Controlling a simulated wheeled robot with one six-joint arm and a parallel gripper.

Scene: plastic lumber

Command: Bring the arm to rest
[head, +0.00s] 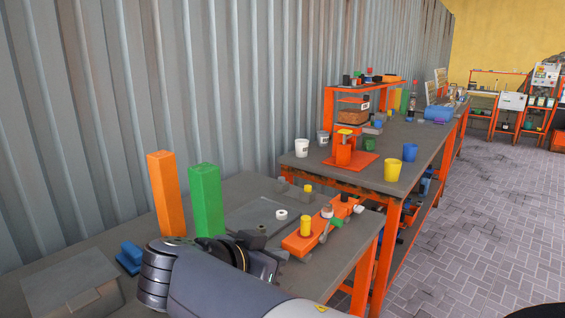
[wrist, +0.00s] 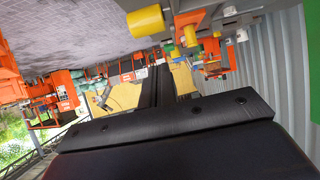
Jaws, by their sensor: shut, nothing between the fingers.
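My arm (head: 215,285) reaches across the bottom of the head view, low in front of the near bench (head: 95,238). My gripper (wrist: 157,75) shows in the wrist view as dark fingers beyond the black wrist housing. It is shut and holds nothing. In the head view its fingertips are hard to tell apart from the dark parts around the arm's end. The wrist view is upside down, with bench things along its top edge, among them a yellow cylinder (wrist: 146,19).
An orange block (head: 166,195) and a green block (head: 206,200) stand upright just behind my arm. An orange fixture with a yellow cylinder (head: 306,226) lies to the right. A farther bench holds cups (head: 393,170). A corrugated wall (head: 90,110) closes the left; paved floor (head: 490,200) is open at right.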

